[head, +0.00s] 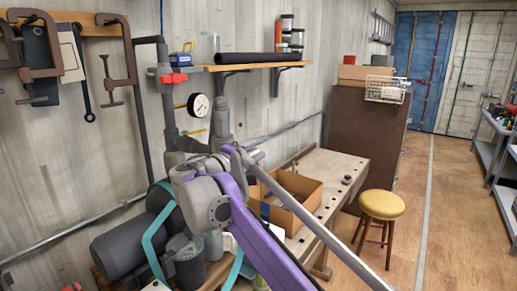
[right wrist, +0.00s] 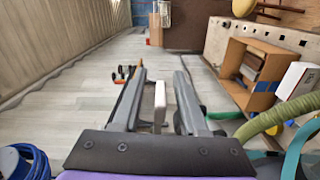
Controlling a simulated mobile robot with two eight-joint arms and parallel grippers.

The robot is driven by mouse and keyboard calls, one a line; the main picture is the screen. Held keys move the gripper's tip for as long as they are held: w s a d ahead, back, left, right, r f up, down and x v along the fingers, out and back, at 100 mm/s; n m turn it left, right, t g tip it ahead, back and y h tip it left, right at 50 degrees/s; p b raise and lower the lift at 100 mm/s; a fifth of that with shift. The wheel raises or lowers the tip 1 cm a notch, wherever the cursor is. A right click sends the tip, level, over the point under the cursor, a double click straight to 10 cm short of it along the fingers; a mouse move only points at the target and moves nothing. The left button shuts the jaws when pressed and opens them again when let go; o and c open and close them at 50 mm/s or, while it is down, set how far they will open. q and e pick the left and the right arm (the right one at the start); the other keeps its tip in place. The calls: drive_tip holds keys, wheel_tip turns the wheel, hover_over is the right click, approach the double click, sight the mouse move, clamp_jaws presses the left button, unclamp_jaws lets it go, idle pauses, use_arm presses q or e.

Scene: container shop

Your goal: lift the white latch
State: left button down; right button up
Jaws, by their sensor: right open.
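A short white bar (right wrist: 160,103), which looks like the white latch, shows in the right wrist view between the two grey fingers of my right gripper (right wrist: 160,74). The fingers are apart, with a gap on each side of the bar, and do not visibly close on it. In the head view my right gripper (head: 213,161) is by the lower pipework at the left wall, partly hidden by its own wrist. I cannot make out the latch in the head view. My left gripper is not in view.
A workbench (head: 325,170) with an open cardboard box (head: 306,187) stands to the right. A dark tank (head: 130,248) is at lower left. A shelf (head: 250,67) and a red-handled valve (head: 173,78) are above on the wall. A yellow stool (head: 382,205) stands beyond.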

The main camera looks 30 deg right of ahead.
drive_tip(key=shift+d, duration=0.15)
drive_tip(key=shift+c, duration=0.3)
clamp_jaws()
use_arm(q)
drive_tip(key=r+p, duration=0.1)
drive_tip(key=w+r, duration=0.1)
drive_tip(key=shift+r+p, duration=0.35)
drive_tip(key=shift+p, duration=0.05)
use_arm(e)
drive_tip(key=r+n, duration=0.1)
drive_tip(key=n, duration=0.1)
drive_tip(key=shift+w+r+n, duration=0.1)
drive_tip(key=shift+r+n, duration=0.1)
drive_tip(key=shift+n, duration=0.2)
